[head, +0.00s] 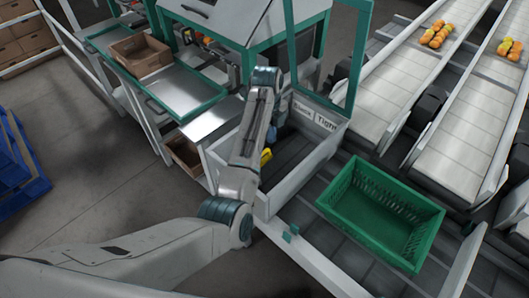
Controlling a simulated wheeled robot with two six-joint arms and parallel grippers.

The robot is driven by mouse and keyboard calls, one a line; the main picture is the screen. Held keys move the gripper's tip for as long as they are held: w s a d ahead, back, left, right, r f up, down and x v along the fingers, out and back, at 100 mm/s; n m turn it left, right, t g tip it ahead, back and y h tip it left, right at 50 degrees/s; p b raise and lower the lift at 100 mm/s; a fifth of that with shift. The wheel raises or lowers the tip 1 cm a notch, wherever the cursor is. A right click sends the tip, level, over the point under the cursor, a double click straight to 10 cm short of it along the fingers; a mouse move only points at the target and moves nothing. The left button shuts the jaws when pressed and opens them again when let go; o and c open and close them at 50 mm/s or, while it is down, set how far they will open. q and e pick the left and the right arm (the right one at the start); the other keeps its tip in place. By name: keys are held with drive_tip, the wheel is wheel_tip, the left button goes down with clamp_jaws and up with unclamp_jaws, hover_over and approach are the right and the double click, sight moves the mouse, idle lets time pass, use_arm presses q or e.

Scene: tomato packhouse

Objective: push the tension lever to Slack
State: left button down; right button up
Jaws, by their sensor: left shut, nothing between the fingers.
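The box with the tension lever has a panel at its back rim with a "Slack" label (303,110) on the left and a "Tight" label (326,123) on the right. A small yellow piece (266,157), which looks like part of the lever, shows inside the box at its left; the rest is hidden by my left arm. My left gripper (271,134) points down into the box just behind my forearm, close to the yellow piece. It is shut and empty, and mostly hidden. I cannot tell whether it touches the lever. My right gripper is out of view.
An empty green crate (377,214) sits on rollers to the right. Two pale conveyors (392,85) carrying orange tomatoes run at upper right. A green-edged bench (181,92) with a cardboard box (140,55) stands at upper left. Blue pallets (18,160) lie far left.

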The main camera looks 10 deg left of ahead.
use_arm(q)
wheel_tip(320, 180, down, 11)
drive_tip(key=w+a+p, duration=0.1)
drive_tip(key=a+p, duration=0.1)
drive_tip(key=shift+w+a+f, duration=0.15)
drive_tip(key=shift+w, duration=0.1)
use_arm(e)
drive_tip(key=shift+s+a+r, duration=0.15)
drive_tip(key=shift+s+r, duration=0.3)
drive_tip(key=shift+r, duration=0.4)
use_arm(q)
drive_tip(key=shift+g+h, duration=0.4)
drive_tip(key=shift+h, duration=0.2)
drive_tip(key=w+a+b, duration=0.2)
drive_tip(key=a, duration=0.1)
drive_tip(key=w+a+f+b, duration=0.1)
drive_tip(key=shift+w+a, duration=0.2)
drive_tip(key=shift+a, duration=0.2)
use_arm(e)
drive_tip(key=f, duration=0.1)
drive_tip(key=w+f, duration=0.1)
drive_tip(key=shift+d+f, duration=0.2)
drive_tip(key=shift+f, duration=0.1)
use_arm(q)
drive_tip(key=shift+a, duration=0.1)
